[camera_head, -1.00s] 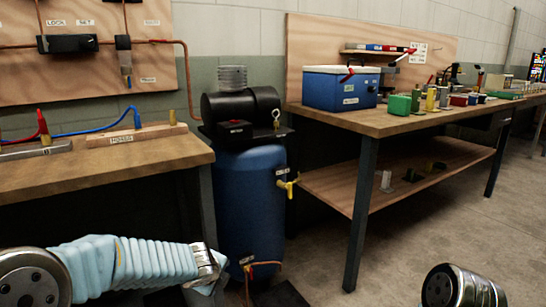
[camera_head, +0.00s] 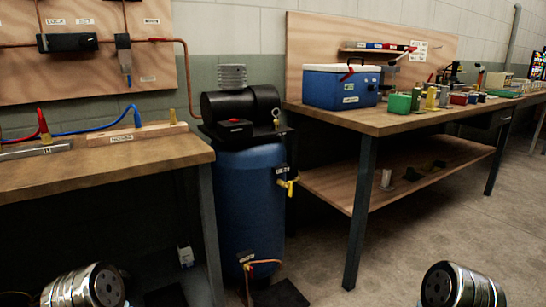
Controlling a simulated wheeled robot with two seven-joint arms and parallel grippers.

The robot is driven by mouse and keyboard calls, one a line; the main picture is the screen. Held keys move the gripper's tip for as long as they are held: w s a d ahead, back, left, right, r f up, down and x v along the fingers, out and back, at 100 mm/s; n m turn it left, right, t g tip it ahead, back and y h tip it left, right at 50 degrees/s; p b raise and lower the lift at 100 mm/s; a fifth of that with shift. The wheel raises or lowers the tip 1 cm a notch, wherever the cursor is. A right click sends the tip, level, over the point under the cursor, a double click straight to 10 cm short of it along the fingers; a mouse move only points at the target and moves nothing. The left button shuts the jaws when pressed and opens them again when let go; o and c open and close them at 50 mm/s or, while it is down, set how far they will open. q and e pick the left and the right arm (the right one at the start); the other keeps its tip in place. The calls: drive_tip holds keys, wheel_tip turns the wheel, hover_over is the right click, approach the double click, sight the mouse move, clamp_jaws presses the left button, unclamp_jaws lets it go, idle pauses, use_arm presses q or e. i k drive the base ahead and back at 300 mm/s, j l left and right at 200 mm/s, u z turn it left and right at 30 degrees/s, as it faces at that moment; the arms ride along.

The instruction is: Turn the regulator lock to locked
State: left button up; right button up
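The regulator (camera_head: 68,43) is a dark block on the wooden wall board at the upper left, under small labels that seem to read LOCK and SET. Its lock is too small and dark for me to tell its position. Silvery round parts of my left arm show at the bottom left and of my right arm at the bottom right. Neither gripper's fingers are in view, and both arms are far below and apart from the regulator.
A wooden bench (camera_head: 165,154) with red and blue hoses stands below the board. A blue compressor tank (camera_head: 250,205) with a yellow valve (camera_head: 288,184) stands beside it. A long table (camera_head: 370,122) at right holds a blue cooler (camera_head: 340,88) and several small items. The floor at right is clear.

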sight(46, 43)
drive_tip(key=u, duration=1.3)
